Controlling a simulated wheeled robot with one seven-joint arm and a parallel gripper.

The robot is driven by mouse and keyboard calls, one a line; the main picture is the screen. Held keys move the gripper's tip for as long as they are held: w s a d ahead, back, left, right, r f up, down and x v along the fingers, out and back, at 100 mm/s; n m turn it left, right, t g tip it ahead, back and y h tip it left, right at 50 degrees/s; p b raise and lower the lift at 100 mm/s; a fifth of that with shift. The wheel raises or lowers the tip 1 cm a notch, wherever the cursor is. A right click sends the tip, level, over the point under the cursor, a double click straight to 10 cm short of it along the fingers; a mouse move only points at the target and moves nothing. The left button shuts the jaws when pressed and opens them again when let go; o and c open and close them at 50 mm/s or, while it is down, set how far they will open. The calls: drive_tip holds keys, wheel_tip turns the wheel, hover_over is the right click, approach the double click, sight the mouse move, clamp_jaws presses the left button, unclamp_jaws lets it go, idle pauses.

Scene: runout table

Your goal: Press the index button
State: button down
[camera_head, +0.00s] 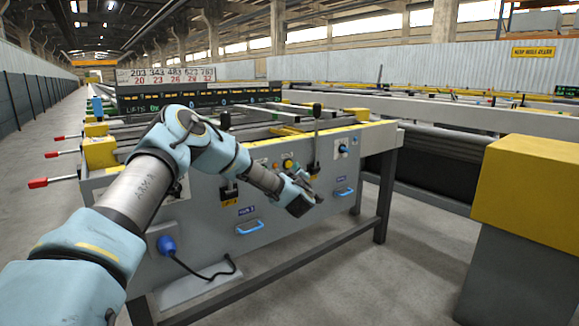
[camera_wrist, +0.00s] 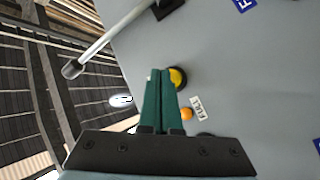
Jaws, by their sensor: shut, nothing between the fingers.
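A round yellow button (camera_head: 288,164) with a dark collar sits on the grey front panel (camera_head: 210,205). No readable label marks it as the index button. In the wrist view the yellow button (camera_wrist: 178,77) shows just right of my fingertips, partly hidden by them. My gripper (camera_head: 313,199) is in front of the panel, to the right of and below the yellow button in the head view. In the wrist view my gripper (camera_wrist: 166,71) has its two green fingers together with nothing between them. I cannot tell whether the fingertips touch the panel.
A small orange lamp (camera_wrist: 186,114) sits beside a FULL label (camera_wrist: 197,108). A lever (camera_wrist: 112,38) sticks out near the button; levers with black knobs (camera_head: 317,110) rise along the panel. A blue handle (camera_head: 249,227) is below. A yellow-topped block (camera_head: 530,185) stands right.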

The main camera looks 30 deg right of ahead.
drive_tip(key=shift+s+d, duration=0.25)
drive_tip(key=shift+s, duration=0.9)
drive_tip(key=shift+s+d, duration=0.2)
drive_tip(key=shift+s, duration=0.95)
drive_tip(key=s+a+f+m+g+y, duration=0.1)
drive_tip(key=s+a+m+g, duration=0.2)
drive_tip(key=a, duration=0.8)
drive_tip(key=s+a+f+m+g+y, duration=0.15)
drive_tip(key=a+g, duration=0.25)
drive_tip(key=a, duration=0.7)
drive_tip(key=s+a+m+g+y, duration=0.2)
drive_tip(key=s+a+m+g, duration=0.15)
drive_tip(key=a, duration=0.75)
drive_tip(key=s+a+n+g+y, duration=0.2)
drive_tip(key=s+a+g+y, duration=0.25)
drive_tip(key=s+a, duration=1.45)
wheel_tip(320, 180, up, 26)
drive_tip(key=w+h+p, duration=0.1)
drive_tip(key=p, duration=2.4)
drive_tip(key=shift+a+f, duration=0.2)
drive_tip(key=shift+a, duration=0.05)
